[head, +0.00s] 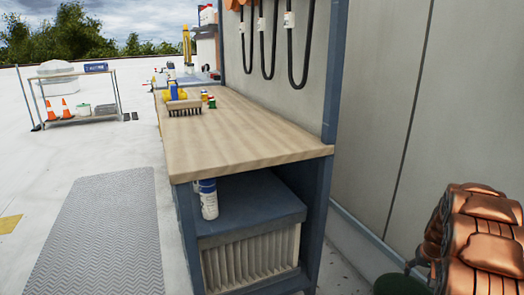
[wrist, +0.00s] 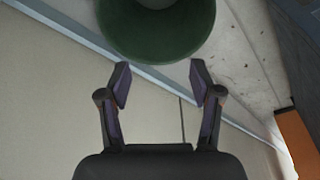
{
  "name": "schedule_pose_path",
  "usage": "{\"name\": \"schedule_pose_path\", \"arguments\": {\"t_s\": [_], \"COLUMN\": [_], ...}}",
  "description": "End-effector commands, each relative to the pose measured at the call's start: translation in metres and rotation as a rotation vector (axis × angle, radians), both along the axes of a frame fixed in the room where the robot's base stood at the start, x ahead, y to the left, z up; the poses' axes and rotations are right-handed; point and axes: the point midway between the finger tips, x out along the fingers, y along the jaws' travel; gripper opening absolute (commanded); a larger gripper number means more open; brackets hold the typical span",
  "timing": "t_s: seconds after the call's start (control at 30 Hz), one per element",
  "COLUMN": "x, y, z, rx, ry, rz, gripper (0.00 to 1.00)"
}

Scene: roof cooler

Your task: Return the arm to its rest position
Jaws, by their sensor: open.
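My gripper (wrist: 160,78) shows in the wrist view with its two fingers spread apart and nothing between them. Just beyond its fingertips, at the top of the wrist view, is a round green object (wrist: 155,50), cut off by the frame edge. I cannot tell whether the fingers are touching it; they appear apart from it. My gripper is not visible in the head view. A copper-coloured segmented part (head: 485,245) at the lower right of the head view appears to be my arm.
A wooden-topped workbench (head: 240,130) with a brush (head: 184,107) stands ahead, with a white-and-blue can (head: 208,200) on its shelf. A grey wall (head: 390,110) is on the right. A grey mat (head: 105,235) lies on open floor at left. A cart (head: 80,95) stands farther off.

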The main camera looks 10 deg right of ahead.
Motion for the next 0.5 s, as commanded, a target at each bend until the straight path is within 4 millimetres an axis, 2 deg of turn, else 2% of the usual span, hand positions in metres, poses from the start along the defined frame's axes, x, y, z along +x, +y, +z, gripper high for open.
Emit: {"name": "schedule_pose_path", "arguments": {"t_s": [0.03, 0.1, 0.37, 0.5], "x": [0.000, -0.001, -0.024, -0.044], "y": [0.016, 0.037, 0.121, 0.164], "z": [0.030, 0.061, 0.160, 0.209], "rx": [0.003, 0.010, 0.043, 0.061], "ry": [0.006, 0.015, 0.067, 0.100], "rz": [0.016, 0.034, 0.100, 0.136], "gripper": [0.64, 0.64, 0.64, 0.64]}}
